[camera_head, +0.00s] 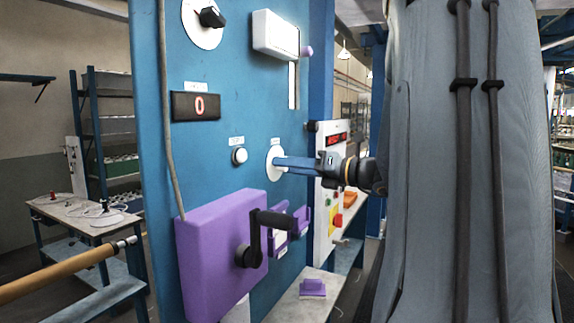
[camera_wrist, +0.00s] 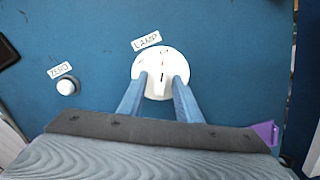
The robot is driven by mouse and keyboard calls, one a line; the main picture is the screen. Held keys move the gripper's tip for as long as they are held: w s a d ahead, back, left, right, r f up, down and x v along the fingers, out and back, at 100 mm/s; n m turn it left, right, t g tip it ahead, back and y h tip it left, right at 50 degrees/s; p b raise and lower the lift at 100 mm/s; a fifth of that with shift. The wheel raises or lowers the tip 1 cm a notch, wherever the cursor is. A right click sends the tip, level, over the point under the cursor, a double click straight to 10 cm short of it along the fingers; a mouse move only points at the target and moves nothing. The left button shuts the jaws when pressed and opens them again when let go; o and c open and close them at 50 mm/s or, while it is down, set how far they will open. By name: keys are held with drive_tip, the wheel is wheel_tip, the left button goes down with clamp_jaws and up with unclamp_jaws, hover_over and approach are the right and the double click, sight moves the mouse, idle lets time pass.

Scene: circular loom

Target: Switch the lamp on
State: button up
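The lamp switch is a round white dial (camera_wrist: 161,64) with a narrow raised white grip on the blue panel, under a label reading LAMP. Small marks, one of them red, show on its face. In the head view, the dial (camera_head: 269,166) is seen from the side, partly behind my fingers. My gripper (camera_head: 279,163) reaches in from the right with its blue fingertips at the dial. In the wrist view, my gripper's fingers (camera_wrist: 160,84) stand apart, one on each side of the grip, with gaps visible. Whether the tips touch the dial is unclear.
A white ZERO button (camera_wrist: 68,86) sits left of the dial. Below, a purple box (camera_head: 208,256) with a black crank (camera_head: 254,240) juts out of the panel. A black knob (camera_head: 212,17) is at the top.

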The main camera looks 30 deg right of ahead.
drive_tip(key=v, duration=0.7)
idle(0.4)
drive_tip(key=shift+a+r, duration=0.1)
idle(0.5)
